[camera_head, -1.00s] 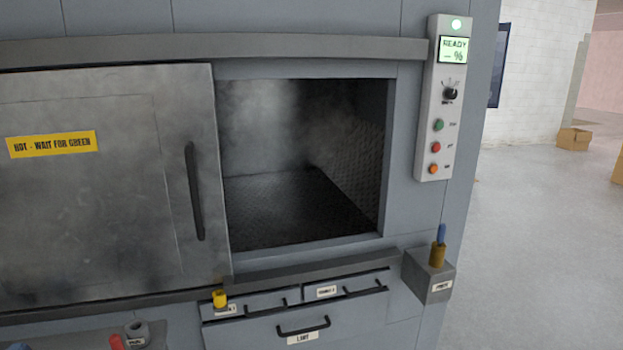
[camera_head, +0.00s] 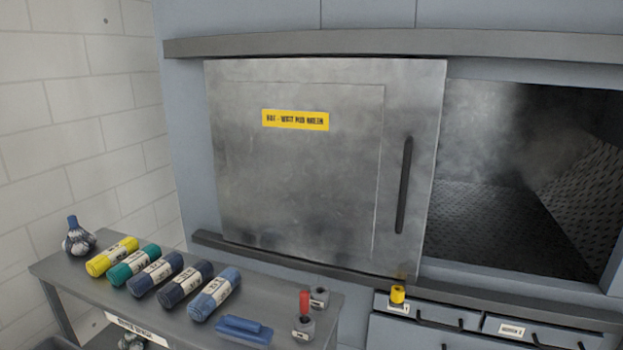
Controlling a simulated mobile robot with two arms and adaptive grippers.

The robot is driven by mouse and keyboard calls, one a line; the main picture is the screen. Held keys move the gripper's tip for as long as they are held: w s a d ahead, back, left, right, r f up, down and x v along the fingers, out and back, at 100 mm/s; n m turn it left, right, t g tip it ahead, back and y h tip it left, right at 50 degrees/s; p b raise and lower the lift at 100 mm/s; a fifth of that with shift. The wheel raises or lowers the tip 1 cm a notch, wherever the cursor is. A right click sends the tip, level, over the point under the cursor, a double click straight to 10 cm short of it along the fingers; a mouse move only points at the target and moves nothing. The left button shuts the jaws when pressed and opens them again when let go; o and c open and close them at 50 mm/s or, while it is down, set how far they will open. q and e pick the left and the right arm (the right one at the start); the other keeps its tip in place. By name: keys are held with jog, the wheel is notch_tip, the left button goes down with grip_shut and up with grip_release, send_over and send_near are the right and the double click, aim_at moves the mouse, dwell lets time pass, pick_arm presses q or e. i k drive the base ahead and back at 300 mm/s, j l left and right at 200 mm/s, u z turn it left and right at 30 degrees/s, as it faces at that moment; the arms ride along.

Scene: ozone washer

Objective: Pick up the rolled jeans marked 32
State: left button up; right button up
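Several rolled garments lie side by side on a grey table (camera_head: 262,292) at the lower left, each with a pale label band. From left to right they are a yellow roll (camera_head: 100,264), a teal roll (camera_head: 122,272), a dark blue roll (camera_head: 142,283), a navy roll (camera_head: 172,294) and a lighter blue roll (camera_head: 204,304). The last three look like denim. The writing on the bands is too small to read surely, so I cannot tell which one is marked 32. Neither of my grippers is in view.
A flat blue item (camera_head: 243,331) and a red-topped weight-like piece (camera_head: 304,305) sit towards the right. Behind is the washer's sliding door (camera_head: 310,180), with its dark chamber (camera_head: 490,220) open at right.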

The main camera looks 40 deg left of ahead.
aim_at(149, 278)
jog(key=u, duration=2.15)
